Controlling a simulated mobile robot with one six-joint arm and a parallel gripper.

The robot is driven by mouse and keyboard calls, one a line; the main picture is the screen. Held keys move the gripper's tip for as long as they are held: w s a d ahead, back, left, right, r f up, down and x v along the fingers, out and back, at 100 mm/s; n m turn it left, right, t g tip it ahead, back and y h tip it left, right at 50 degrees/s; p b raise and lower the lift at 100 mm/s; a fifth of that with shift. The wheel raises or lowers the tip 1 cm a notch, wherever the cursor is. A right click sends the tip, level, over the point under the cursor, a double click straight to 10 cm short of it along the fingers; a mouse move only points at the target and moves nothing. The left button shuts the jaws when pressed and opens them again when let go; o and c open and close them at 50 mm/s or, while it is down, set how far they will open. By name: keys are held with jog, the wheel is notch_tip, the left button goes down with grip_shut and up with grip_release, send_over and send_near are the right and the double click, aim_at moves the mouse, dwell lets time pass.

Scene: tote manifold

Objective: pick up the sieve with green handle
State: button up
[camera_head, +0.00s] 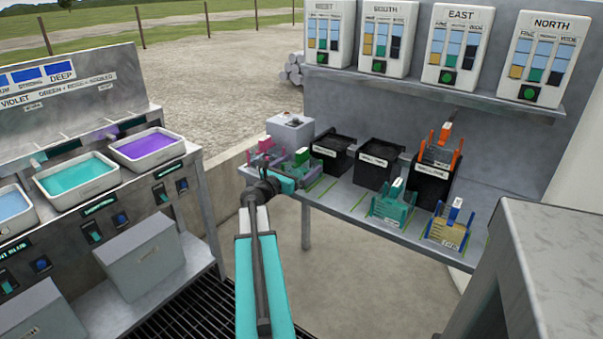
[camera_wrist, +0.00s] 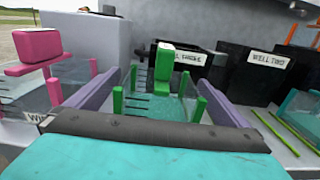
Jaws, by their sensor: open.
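The sieve with green handle (camera_wrist: 164,66) stands upright in the middle of the wrist view, with green posts at its corners and a clear tray marked with dark lines. In the head view it shows as a small green frame (camera_head: 301,157) at the left part of the bench. My gripper (camera_wrist: 162,84) is open, its two purple-grey fingers to the left and right of the sieve in the picture. It also shows in the head view (camera_head: 287,176) at the bench's front edge. I cannot tell whether the fingers touch the sieve; its lower front is hidden by my gripper.
A pink-handled sieve (camera_wrist: 38,45) stands close on the left. Black wells (camera_head: 378,163) stand behind, one holding an orange sieve (camera_head: 438,152). A teal sieve (camera_head: 391,206) and a blue-handled sieve (camera_head: 447,228) stand to the right. A grey box (camera_head: 290,130) is behind left.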

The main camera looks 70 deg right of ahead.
aim_at(310, 156)
jog(key=shift+d, duration=0.1)
jog(key=shift+r+x, duration=0.15)
jog(key=shift+x, duration=0.8)
jog(key=shift+r+x, duration=0.1)
jog(key=shift+x, duration=0.85)
jog(key=shift+s+d, duration=0.15)
jog(key=shift+d, duration=0.45)
jog(key=c, duration=1.2)
jog(key=shift+o, duration=0.2)
jog(key=shift+r, duration=0.15)
